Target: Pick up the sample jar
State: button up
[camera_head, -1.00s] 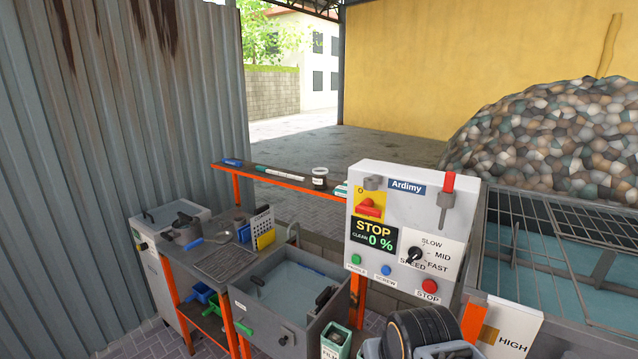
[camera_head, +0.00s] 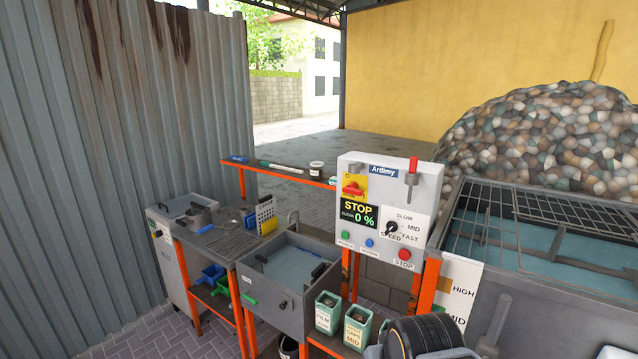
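A small jar (camera_head: 316,169) with a white lid and a dark body stands upright on the narrow orange-edged shelf behind the workbench. It looks like the sample jar, but its label is too small to read. Nothing touches it. A dark, rounded part of my own arm shows at the bottom, right of centre, well in front of and below the shelf. My gripper's fingers are not in view.
A control panel (camera_head: 385,200) reading STOP and 0 % stands right of the jar, nearer me. A water-filled sink (camera_head: 285,300) and a tool-covered bench are below the shelf. Labelled bins (camera_head: 357,330) stand low in front. A large wash tank (camera_head: 540,285) fills the right.

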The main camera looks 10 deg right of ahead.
aim_at(316, 167)
jog(key=z, duration=0.35)
jog(key=k, duration=0.35)
jog(key=u, duration=1.5)
jog(key=i, duration=2.15)
jog(key=z, duration=1.35)
jog(key=i, duration=0.7)
jog(key=z, duration=0.8)
